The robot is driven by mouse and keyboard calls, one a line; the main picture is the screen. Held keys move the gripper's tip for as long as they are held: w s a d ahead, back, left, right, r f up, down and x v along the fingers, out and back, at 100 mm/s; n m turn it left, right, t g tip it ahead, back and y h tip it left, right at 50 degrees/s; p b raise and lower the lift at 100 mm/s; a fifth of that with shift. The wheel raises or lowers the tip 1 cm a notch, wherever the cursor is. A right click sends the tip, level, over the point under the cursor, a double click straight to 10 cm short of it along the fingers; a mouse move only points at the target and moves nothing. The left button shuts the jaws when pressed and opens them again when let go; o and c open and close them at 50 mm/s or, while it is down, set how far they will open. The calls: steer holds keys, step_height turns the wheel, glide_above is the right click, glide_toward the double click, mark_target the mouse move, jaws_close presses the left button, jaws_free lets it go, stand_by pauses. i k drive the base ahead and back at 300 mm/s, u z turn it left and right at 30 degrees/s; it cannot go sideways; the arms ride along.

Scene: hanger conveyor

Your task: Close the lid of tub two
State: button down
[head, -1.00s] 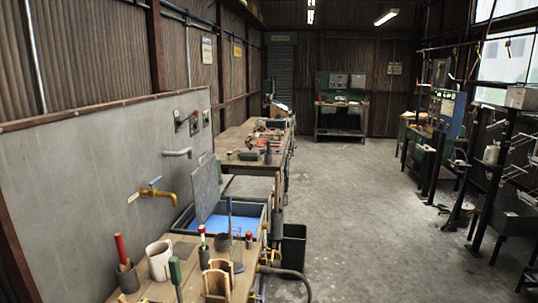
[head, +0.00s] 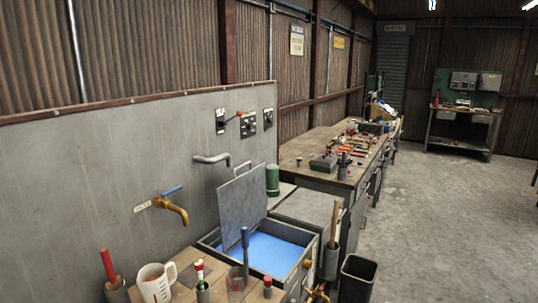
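A grey tub (head: 210,238) with blue liquid (head: 262,252) inside stands at the end of the near bench. Its grey lid (head: 243,207) is raised, tilted back toward the wall panel on the left. Behind it is a flat grey cover (head: 308,208), level, which looks like a second tub with its lid down. I cannot read any number on either, so I cannot tell which is tub two. My gripper is not in view.
A brass tap (head: 175,208) and a grey spout (head: 210,159) stick out from the wall panel (head: 90,195). A mug (head: 155,284) and upright tools crowd the near bench. A black bin (head: 357,280) stands right of the tub. The floor (head: 440,220) to the right is clear.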

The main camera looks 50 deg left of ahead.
mark_target(241, 202)
steer(key=u, duration=0.35)
steer(key=i, duration=2)
steer(key=u, duration=1.4)
steer(key=i, duration=1)
steer(key=u, duration=1.15)
